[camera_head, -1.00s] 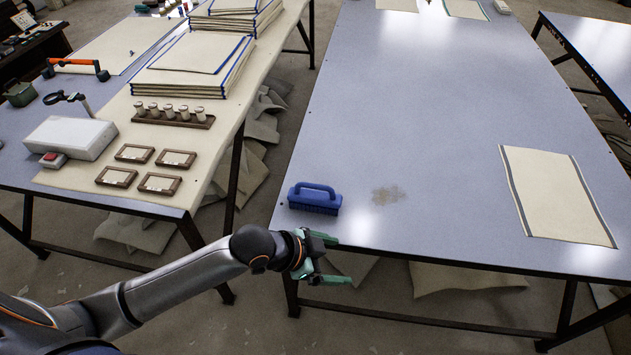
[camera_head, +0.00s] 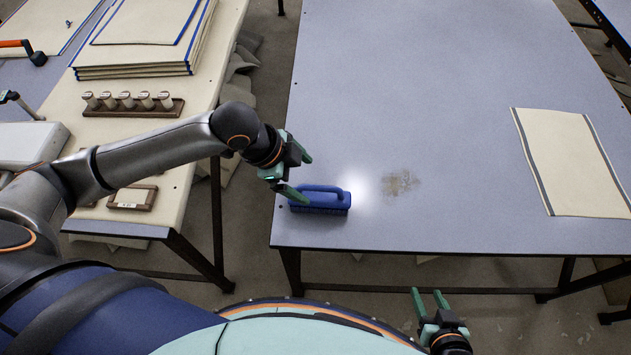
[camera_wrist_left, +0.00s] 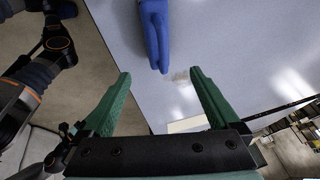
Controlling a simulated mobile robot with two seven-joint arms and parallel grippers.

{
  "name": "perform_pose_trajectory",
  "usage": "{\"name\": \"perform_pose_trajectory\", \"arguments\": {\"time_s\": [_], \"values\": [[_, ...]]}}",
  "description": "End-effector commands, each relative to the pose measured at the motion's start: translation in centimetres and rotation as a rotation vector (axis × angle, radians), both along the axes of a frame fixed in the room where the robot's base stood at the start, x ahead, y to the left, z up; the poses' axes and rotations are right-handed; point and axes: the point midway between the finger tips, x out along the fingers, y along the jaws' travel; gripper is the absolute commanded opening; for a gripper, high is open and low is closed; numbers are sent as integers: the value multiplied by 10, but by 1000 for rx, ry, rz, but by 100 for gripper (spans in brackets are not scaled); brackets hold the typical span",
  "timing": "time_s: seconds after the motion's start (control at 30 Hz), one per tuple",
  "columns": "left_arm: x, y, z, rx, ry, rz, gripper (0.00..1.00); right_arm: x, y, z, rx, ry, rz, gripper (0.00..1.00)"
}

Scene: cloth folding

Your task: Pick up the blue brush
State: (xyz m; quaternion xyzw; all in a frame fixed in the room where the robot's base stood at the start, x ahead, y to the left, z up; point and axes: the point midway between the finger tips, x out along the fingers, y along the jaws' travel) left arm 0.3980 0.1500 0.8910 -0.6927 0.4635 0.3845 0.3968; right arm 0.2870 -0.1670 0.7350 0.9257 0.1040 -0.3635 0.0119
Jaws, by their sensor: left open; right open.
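The blue brush (camera_head: 320,201) stands bristles down near the front left corner of the blue-grey table, its handle on top. In the left wrist view the brush (camera_wrist_left: 154,30) shows at the top, beyond the fingertips and roughly between them. My left gripper (camera_head: 300,172) is open and empty, close to the brush's left end and above the table; one fingertip overlaps the brush in the head view. The left wrist view shows its two green fingers (camera_wrist_left: 160,82) spread apart. My right gripper (camera_head: 430,292) is open and empty, below the table's front edge in the picture.
The blue-grey table (camera_head: 430,120) is mostly clear, with a brown stain (camera_head: 400,183) right of the brush. A cream cloth (camera_head: 572,160) with dark stripes lies at the right. A side table at left holds stacked cloths (camera_head: 145,50) and a rack of spools (camera_head: 130,105).

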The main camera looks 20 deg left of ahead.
Motion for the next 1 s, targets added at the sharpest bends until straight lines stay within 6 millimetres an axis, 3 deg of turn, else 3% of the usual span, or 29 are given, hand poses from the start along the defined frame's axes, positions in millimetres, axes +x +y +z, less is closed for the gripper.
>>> {"name": "perform_pose_trajectory", "arguments": {"time_s": [0.17,0.5,0.73,1.0], "values": [[1,2,-4,14,7,-8,95,0,0,-1,0,0,0,50],[15,-17,-56,12,7,-8,95,0,0,-7,-1,1,-1,50],[18,-22,-72,14,7,-8,95,0,0,-7,-2,1,0,50],[22,-33,-109,13,5,-8,95,0,-1,-10,-2,1,1,50]]}}
